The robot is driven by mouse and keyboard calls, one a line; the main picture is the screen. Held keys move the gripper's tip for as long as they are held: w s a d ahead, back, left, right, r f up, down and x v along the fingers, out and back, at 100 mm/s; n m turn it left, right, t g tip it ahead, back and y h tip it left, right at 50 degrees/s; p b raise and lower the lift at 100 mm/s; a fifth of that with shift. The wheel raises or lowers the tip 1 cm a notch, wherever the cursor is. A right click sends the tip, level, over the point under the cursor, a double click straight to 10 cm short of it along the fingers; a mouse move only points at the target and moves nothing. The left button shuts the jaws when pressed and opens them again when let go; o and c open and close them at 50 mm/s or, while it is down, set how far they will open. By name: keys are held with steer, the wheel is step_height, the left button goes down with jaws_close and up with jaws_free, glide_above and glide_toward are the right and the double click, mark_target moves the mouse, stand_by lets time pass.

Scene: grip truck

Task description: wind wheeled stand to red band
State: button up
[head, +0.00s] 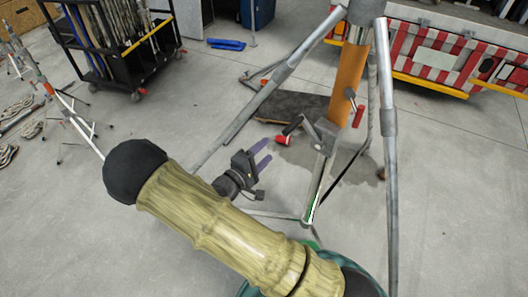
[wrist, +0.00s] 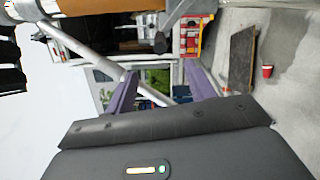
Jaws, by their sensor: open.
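The wheeled stand has an orange column (head: 348,85) with grey metal legs (head: 285,70) spread around it. A small red part (head: 359,116) shows on the column's right; I cannot tell whether a red band shows. My gripper (head: 267,151) has purple fingers, apart and empty, below and left of the crank in the head view. In the wrist view the fingers (wrist: 160,72) frame an empty gap, with a grey leg (wrist: 80,52) at upper left.
A red cup (head: 283,141) lies by a dark board (head: 292,107) on the floor; both show in the wrist view, the cup (wrist: 267,70) at right. A black cart (head: 120,55) stands back left, red-and-white barriers (head: 440,55) back right.

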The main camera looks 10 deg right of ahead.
mark_target(291, 128)
steer(key=shift+d, duration=0.1)
steer(key=b+x, duration=0.2)
steer(key=x, duration=1.2)
steer(key=c, duration=1.1)
steer(key=shift+o, duration=0.3)
steer(key=s+d+r+p, duration=0.2)
steer(key=r+p, duration=0.1)
steer(key=shift+s+d, duration=0.2)
steer(key=shift+s, duration=0.1)
steer(key=shift+s+d+r, duration=0.1)
steer(key=shift+s+d, duration=0.05)
steer(key=shift+s, duration=0.05)
